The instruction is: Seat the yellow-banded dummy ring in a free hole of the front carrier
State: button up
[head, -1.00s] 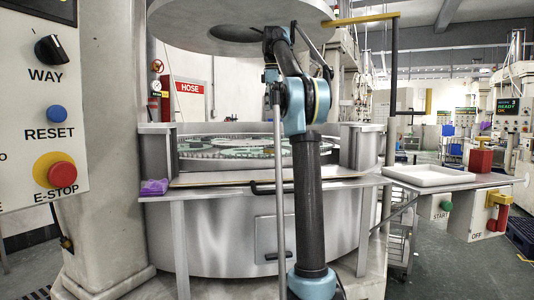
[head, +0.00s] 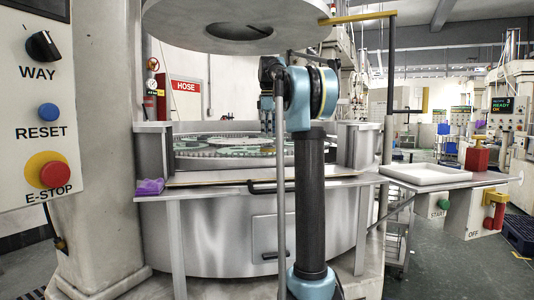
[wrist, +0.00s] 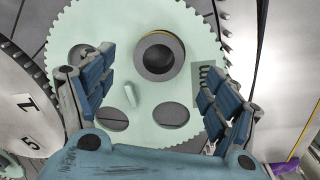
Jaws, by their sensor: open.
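The dark grey yellow-banded dummy ring (wrist: 160,56) is at the far side of a pale green toothed carrier (wrist: 148,92) in the wrist view. A yellow edge shows at its upper right. I cannot tell whether it sits in a hole or on top. Two open dark holes, a left one (wrist: 112,119) and a right one (wrist: 171,115), lie nearer my gripper. My gripper (wrist: 158,66) is open and empty, its fingers spread to either side of the ring, apart from it. In the head view my gripper (head: 267,115) hangs over the machine plate, partly hidden by my arm.
A numbered disc (wrist: 28,118) lies left of the carrier. The round upper plate (head: 235,25) hangs above the machine. A white tray (head: 426,174) stands on the right shelf, a purple cloth (head: 150,187) at the front left ledge. The control panel (head: 38,110) is at left.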

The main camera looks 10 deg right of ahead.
jog(key=shift+w+a+f, duration=0.1)
jog(key=shift+w+f, duration=0.1)
jog(key=shift+f, duration=1.2)
jog(key=shift+w+a+f, duration=0.1)
jog(key=shift+w+f, duration=0.1)
jog(key=shift+f, duration=1.15)
jog(key=c, duration=1.7)
jog(key=shift+r, duration=4.75)
